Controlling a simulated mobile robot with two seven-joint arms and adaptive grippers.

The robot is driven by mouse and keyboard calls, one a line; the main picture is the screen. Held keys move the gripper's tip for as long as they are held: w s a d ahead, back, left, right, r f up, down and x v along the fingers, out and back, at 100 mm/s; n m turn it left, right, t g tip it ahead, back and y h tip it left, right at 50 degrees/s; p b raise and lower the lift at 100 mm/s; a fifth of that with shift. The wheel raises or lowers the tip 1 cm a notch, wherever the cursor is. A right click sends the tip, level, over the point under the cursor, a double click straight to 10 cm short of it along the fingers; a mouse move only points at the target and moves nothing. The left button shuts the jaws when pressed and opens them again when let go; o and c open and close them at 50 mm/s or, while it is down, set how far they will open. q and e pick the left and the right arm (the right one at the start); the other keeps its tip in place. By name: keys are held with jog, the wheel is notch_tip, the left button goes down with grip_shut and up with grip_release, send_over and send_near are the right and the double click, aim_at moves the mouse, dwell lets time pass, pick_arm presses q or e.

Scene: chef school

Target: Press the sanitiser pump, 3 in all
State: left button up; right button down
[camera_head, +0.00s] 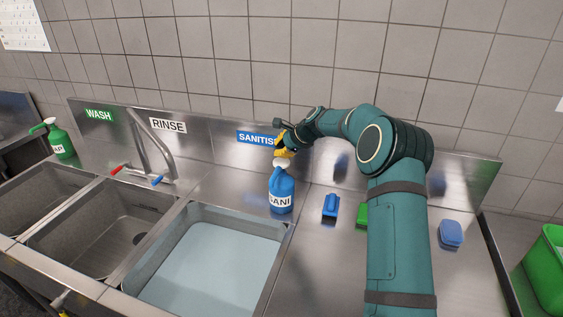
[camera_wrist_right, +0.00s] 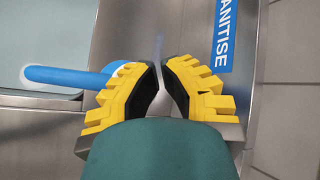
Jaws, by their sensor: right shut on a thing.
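The blue sanitiser bottle (camera_head: 281,194), marked "SANI", stands upright on the steel counter at the back right corner of the water-filled basin. Its white pump top (camera_head: 282,163) is directly below the yellow fingers of my right gripper (camera_head: 283,148). In the right wrist view the fingers of my right gripper (camera_wrist_right: 163,66) are close together, shut on the pump, and hide most of it. A blue bar-like part (camera_wrist_right: 66,78) with a white piece beside it shows left of the fingers. How far the pump is pressed down cannot be told. My left gripper is not in view.
The basin (camera_head: 143,270) lies left of the bottle. A blue item (camera_head: 330,206), a green item (camera_head: 362,215) and a blue sponge-like block (camera_head: 451,234) lie to the right. A green spray bottle (camera_head: 60,140) stands far left. The steel backsplash (camera_head: 225,148) rises behind.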

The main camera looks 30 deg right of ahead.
aim_at(278, 158)
jog(key=shift+f, duration=0.15)
dwell(0.7)
jog(key=shift+f, duration=0.3)
jog(key=shift+f+b, duration=0.75)
jog(key=shift+f, duration=0.3)
dwell(1.1)
jog(key=shift+r, duration=0.1)
jog(key=shift+r+p, duration=1.2)
jog(key=shift+r, duration=0.15)
jog(key=shift+r, duration=0.1)
notch_tip(278, 158, up, 3)
jog(key=shift+f+p, duration=0.15)
jog(key=shift+p, duration=1.05)
jog(key=shift+r+p, duration=0.7)
jog(key=shift+r, duration=0.45)
